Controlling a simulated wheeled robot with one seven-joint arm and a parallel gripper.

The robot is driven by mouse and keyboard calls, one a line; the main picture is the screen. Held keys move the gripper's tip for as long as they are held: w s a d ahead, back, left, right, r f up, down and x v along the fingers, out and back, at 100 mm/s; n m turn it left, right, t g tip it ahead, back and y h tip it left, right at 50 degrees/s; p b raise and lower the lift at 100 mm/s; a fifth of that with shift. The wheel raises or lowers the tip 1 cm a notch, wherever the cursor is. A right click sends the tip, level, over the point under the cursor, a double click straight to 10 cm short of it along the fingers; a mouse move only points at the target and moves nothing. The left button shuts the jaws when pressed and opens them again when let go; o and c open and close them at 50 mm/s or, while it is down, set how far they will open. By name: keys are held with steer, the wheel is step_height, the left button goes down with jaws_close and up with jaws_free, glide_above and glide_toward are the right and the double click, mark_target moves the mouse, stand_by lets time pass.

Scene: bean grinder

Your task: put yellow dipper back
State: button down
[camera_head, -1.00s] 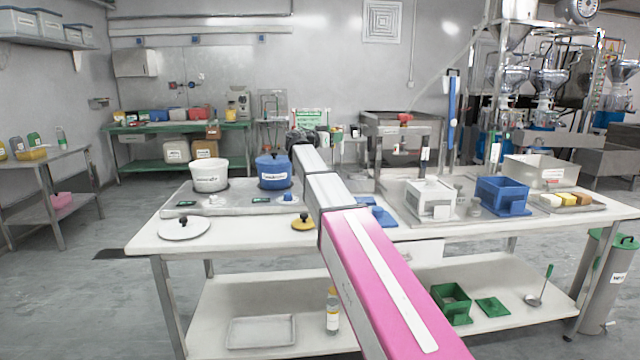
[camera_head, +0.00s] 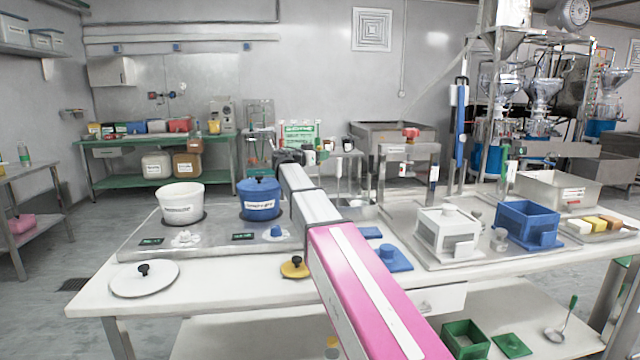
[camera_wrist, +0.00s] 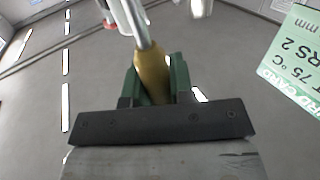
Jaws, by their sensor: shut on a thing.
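The yellow dipper (camera_wrist: 152,75) shows in the wrist view, with a yellow handle and a thin metal shaft running up out of the picture. My gripper (camera_wrist: 158,80) has its green fingers shut around the yellow handle. The dipper's far end is out of the wrist view. In the head view my arm reaches out over the table towards the back, and its end (camera_head: 290,157) is small and dark there. The dipper cannot be made out in that view.
The white table (camera_head: 215,289) holds a white pot (camera_head: 181,204), a blue lidded pot (camera_head: 259,200), a white lid (camera_head: 144,280), a yellow lid (camera_head: 294,267) and a blue box (camera_head: 527,223). A blue dipper (camera_head: 461,125) hangs upright at the back right. A green-white sign (camera_wrist: 297,50) is close by.

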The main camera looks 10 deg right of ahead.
step_height(320, 180, down, 7)
stand_by(0.4)
steer(key=c, duration=1)
jaws_free()
steer(key=shift+r, duration=0.1)
steer(key=v, duration=1.2)
